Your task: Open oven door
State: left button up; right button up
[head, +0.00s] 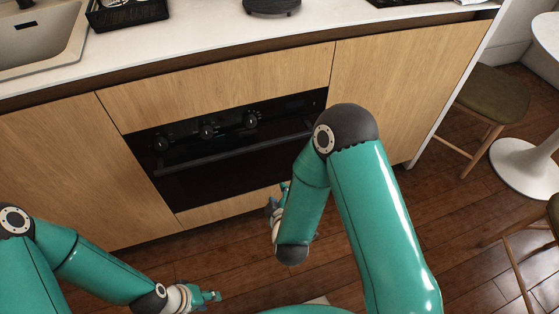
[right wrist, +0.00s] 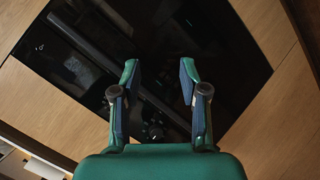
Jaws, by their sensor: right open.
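The black built-in oven (head: 235,165) sits in the wooden cabinet front, and its door looks closed. A dark bar handle (head: 220,156) runs across the upper door below the knobs. My right gripper (head: 278,203) is in front of the lower right part of the oven, partly hidden by my right arm. In the right wrist view my right gripper (right wrist: 159,70) is open and empty, facing the door. The handle (right wrist: 97,53) runs diagonally behind its fingers; I cannot tell how far apart they are. My left gripper (head: 212,297) is low at the bottom left, away from the oven; its opening is unclear.
Several control knobs (head: 208,128) line the oven's top panel. The white countertop (head: 200,45) lies above, with a sink (head: 40,40) at the left. A stool (head: 490,100) and a white table (head: 525,165) stand at the right. Wooden floor (head: 460,215) before the cabinets is open.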

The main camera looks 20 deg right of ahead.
aim_at(280, 143)
pick_arm(q)
notch_tip(280, 143, down, 11)
jog(key=b, duration=0.8)
pick_arm(e)
jog(key=w+d+r+n+t+h, duration=0.1)
jog(key=w+n, duration=0.1)
jog(key=w, duration=0.3)
jog(key=w+d+r+n+t+h, duration=0.1)
jog(key=w+d+t+h, duration=0.1)
jog(key=w, duration=0.4)
jog(key=w+d+r+n+t+h, duration=0.1)
jog(key=w+d+n+t, duration=0.1)
jog(key=w, duration=0.4)
jog(key=shift+d+n, duration=0.25)
jog(key=shift+n, duration=0.05)
jog(key=shift+c, duration=0.4)
grip_shut()
jog(key=shift+f, duration=0.1)
